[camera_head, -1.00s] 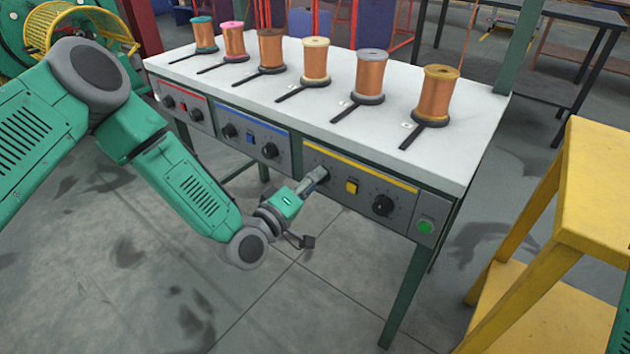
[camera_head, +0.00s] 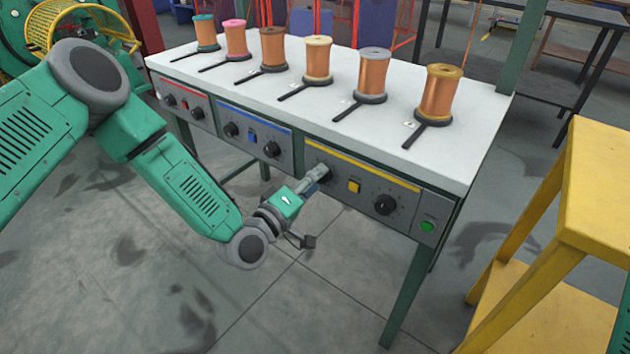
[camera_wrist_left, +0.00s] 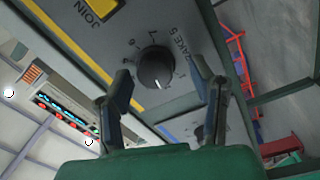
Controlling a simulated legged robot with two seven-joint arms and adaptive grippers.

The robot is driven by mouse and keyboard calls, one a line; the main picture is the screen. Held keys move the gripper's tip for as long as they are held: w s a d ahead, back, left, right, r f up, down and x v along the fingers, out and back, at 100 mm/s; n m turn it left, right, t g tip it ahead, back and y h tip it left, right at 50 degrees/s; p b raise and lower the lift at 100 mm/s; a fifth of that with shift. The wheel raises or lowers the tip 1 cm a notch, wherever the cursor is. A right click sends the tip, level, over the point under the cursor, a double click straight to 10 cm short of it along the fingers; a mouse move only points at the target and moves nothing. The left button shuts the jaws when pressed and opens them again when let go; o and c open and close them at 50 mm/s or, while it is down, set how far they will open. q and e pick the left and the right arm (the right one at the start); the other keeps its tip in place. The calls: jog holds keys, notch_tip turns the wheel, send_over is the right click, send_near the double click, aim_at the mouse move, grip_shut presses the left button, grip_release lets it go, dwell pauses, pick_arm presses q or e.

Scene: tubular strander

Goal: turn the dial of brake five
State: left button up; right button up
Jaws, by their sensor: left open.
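The dial of brake five (camera_wrist_left: 155,68) is a round black knob with a white pointer mark, on a grey panel with partly visible "5" lettering. In the left wrist view it shows between the two spread fingers of my left gripper (camera_wrist_left: 160,80), with a gap on each side. In the head view, my left gripper (camera_head: 318,174) is at the left knob of the yellow-striped panel and partly covers it. How far the fingertips reach around the dial cannot be told. My right gripper is not in view.
Several copper spools stand on the white tabletop (camera_head: 300,110). A yellow stand (camera_head: 600,190) is at the right. Open floor lies in front.

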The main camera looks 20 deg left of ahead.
pick_arm(q)
jog(key=shift+s, duration=0.1)
jog(key=v, duration=1.2)
jog(key=shift+f, duration=0.2)
